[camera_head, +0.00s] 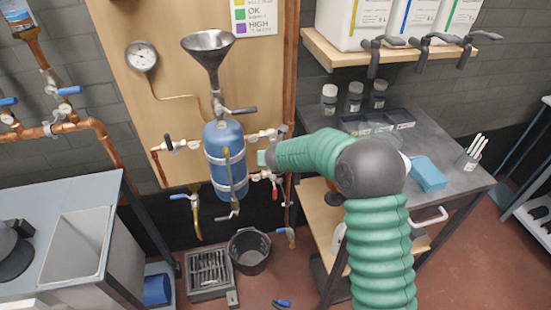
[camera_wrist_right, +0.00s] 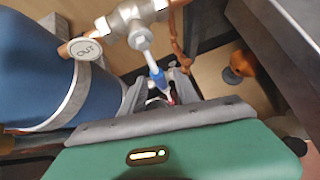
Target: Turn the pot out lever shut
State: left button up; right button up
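The OUT tag (camera_wrist_right: 86,48) hangs on a copper pipe beside the blue pot (camera_wrist_right: 35,70) in the right wrist view. To its right is a metal valve (camera_wrist_right: 130,22). Its lever (camera_wrist_right: 157,76), with a blue grip, points down into my right gripper (camera_wrist_right: 160,92). The fingers stand apart on either side of the lever; I cannot tell whether either touches it. In the head view the blue pot (camera_head: 226,160) hangs on the wooden panel, and my green right arm reaches to its right side, largely hiding the gripper. My left gripper is not in view.
A red-handled valve (camera_head: 275,190) sits low right of the pot. A funnel (camera_head: 208,50) stands above it. A dark bucket (camera_head: 249,250) and a floor grate (camera_head: 208,272) are below. A grey workbench (camera_head: 450,165) stands at the right, close to my arm.

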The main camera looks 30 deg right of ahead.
jog(key=p+v, duration=0.2)
jog(key=v, duration=1)
jog(key=shift+p, duration=0.3)
jog(key=shift+s+a+r, duration=0.1)
